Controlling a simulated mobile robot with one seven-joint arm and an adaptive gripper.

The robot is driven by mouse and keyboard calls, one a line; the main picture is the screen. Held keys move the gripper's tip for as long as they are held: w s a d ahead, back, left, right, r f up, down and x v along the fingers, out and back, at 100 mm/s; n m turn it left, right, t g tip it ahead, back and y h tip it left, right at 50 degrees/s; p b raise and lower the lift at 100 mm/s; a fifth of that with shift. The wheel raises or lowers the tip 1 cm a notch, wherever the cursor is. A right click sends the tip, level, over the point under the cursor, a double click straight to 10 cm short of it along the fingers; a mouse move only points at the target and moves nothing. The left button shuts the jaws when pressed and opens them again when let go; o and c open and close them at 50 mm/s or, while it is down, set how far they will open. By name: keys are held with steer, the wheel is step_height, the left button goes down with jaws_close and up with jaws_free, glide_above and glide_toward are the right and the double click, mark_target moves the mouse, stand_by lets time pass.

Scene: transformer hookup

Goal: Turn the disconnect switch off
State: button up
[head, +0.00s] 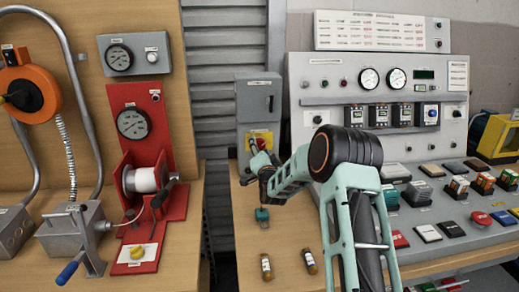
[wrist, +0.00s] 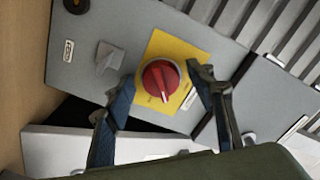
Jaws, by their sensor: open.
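The disconnect switch is a red rotary knob (wrist: 160,80) on a yellow plate (wrist: 187,60), set on the front of a grey box. In the wrist view my gripper (wrist: 165,95) is open, with one blue-padded finger on each side of the knob. I cannot tell whether the fingers touch it. In the head view the grey box (head: 258,98) stands against the slatted wall, and the yellow plate (head: 262,137) shows low on its front. My gripper (head: 256,165) is in front of that plate and hides part of the knob.
A control panel (head: 345,90) with gauges stands to the right of the grey box. A red winding stand (head: 130,97) is on the left bench. Two small cylinders (head: 266,266) and a teal item (head: 262,216) are on the table below my gripper.

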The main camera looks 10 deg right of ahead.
steer(key=c, duration=1.1)
steer(key=shift+c, duration=0.2)
steer(key=shift+f+n+b, duration=0.1)
steer(key=shift+n+b, duration=0.2)
steer(key=shift+b, duration=0.2)
steer(key=n+b, duration=0.1)
steer(key=b, duration=0.1)
steer(key=shift+f+n+b, duration=0.2)
steer(key=shift+n+b, duration=0.1)
steer(key=shift+b, duration=0.1)
steer(key=n+b, duration=0.2)
steer(key=b, duration=0.1)
steer(key=shift+n+b, duration=0.3)
steer(key=n+b, duration=0.3)
steer(key=b, duration=0.1)
steer(key=shift+d+n, duration=0.1)
steer(key=shift+n, duration=0.3)
steer(key=shift+r+n+b, duration=0.15)
steer(key=shift+n+b, duration=0.55)
steer(key=shift+n, duration=0.1)
steer(key=shift+d, duration=0.1)
